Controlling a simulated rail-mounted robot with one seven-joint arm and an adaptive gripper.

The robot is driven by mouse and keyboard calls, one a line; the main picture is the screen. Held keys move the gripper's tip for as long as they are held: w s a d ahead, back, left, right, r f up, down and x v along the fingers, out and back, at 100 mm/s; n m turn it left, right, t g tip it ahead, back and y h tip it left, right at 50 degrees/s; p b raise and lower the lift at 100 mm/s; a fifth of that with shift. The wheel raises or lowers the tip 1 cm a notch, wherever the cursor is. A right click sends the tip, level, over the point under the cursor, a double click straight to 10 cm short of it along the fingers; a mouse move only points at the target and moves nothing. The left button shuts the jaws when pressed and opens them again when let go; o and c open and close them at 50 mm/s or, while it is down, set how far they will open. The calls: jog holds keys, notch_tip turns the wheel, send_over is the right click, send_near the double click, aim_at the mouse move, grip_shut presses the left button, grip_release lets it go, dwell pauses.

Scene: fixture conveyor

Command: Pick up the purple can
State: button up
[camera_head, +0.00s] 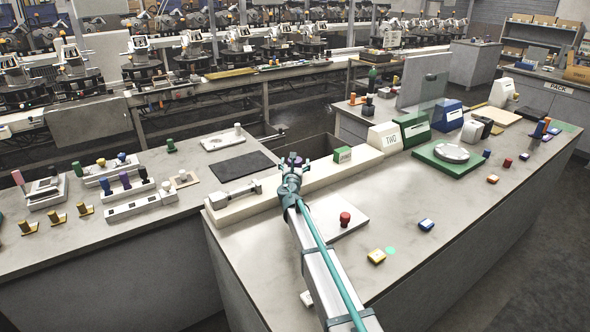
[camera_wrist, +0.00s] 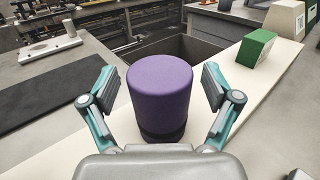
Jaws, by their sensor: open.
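The purple can (camera_wrist: 160,95) stands upright on a long white block, centred in the wrist view. Its lower part is a dark band. My gripper (camera_wrist: 160,92) is open, with one finger on each side of the can and a visible gap on both sides. In the head view, my gripper (camera_head: 293,165) is over the white block (camera_head: 325,178), and only a bit of the purple can (camera_head: 296,161) shows between the fingers.
A green box (camera_head: 343,154) stands on the same block to the right. A grey clamp-like part (camera_head: 236,195) lies to the left. A dark mat (camera_head: 242,167) is on the left bench, and a dark open gap lies behind the block. A red knob (camera_head: 345,218) stands on a white plate nearby.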

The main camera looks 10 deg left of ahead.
jog(key=c, duration=1.4)
jog(key=shift+r, duration=0.15)
jog(key=shift+c, duration=0.2)
